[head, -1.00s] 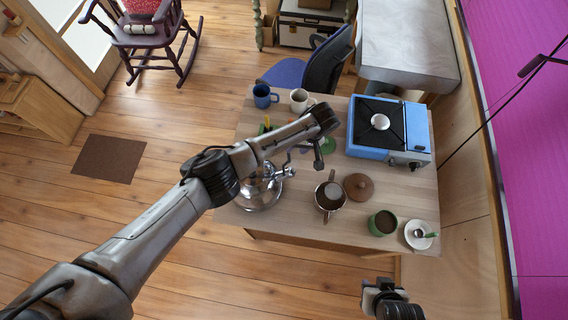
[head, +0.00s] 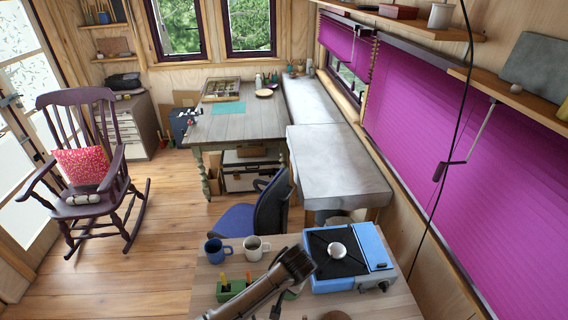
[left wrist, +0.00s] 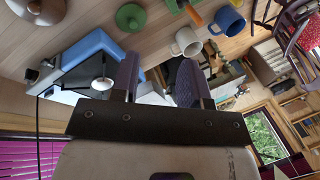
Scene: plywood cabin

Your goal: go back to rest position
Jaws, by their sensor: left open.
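My left arm reaches in from the bottom of the head view over the table, its wrist just right of the mugs. In the left wrist view my left gripper (left wrist: 155,70) has its two fingers apart with nothing between them. It is raised, with the table and stove beyond it. The gripper's fingers are not clear in the head view. My right arm and gripper are in neither view now.
The wooden table (head: 376,306) holds a blue camping stove (head: 377,244), a blue mug (head: 214,252), a white mug (head: 254,247) and a green holder (head: 233,291). A blue chair (head: 238,221) stands behind it. A rocking chair (head: 82,211) is far left.

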